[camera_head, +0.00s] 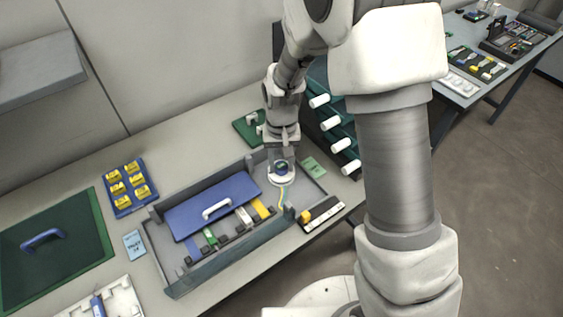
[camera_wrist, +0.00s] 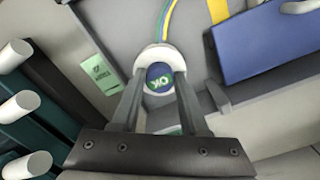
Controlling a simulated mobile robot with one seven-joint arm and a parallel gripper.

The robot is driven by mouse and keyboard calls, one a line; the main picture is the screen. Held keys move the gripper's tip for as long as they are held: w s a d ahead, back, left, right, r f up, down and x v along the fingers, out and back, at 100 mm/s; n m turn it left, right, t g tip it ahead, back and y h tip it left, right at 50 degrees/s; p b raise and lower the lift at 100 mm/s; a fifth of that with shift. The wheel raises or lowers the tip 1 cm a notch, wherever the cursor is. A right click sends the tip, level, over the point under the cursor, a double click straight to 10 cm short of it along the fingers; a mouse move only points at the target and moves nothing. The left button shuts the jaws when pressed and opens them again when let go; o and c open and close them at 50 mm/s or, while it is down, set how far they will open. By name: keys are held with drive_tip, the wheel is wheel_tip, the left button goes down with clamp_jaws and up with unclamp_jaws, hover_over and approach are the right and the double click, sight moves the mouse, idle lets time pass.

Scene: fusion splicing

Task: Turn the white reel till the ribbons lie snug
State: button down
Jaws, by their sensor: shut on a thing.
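The white reel (camera_head: 282,178) stands at the right end of the grey tray (camera_head: 168,272). In the wrist view the reel (camera_wrist: 152,52) has a round blue top with a green OK mark. My gripper (camera_head: 281,160) points down onto it from above; in the wrist view my gripper (camera_wrist: 160,84) has a finger on each side of the blue top and is shut on it. Thin coloured ribbons, blue, green and yellow (camera_wrist: 166,20), run from the reel. In the head view the ribbons (camera_head: 283,198) curve toward the tray's front. Part of the reel is hidden by my fingers.
A blue lid with a white handle (camera_head: 212,208) lies over the tray's middle. A rack with white-ended rods (camera_head: 340,144) stands close on the right. A green card (camera_head: 313,167) lies beside the reel. Yellow blocks on a blue plate (camera_head: 128,187) sit at the left.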

sight(281, 166)
idle(0.4)
drive_tip(key=shift+c, duration=2.1)
unclamp_jaws()
drive_tip(key=shift+r, duration=0.1)
wheel_tip(281, 166, up, 17)
drive_tip(key=p, duration=0.2)
drive_tip(key=shift+r, duration=0.15)
drive_tip(key=s+d+r+t+p, duration=0.1)
drive_tip(key=s+d+r+t, duration=0.1)
drive_tip(key=s+d+r, duration=0.4)
drive_tip(key=s+d+r+t+p, duration=0.1)
drive_tip(key=s+d+r+t, duration=0.2)
drive_tip(key=s, duration=0.9)
drive_tip(key=d+r, duration=0.3)
drive_tip(key=shift+s+d+r+t, duration=0.2)
drive_tip(key=shift+s+d+t, duration=0.1)
drive_tip(key=shift+s+d, duration=0.05)
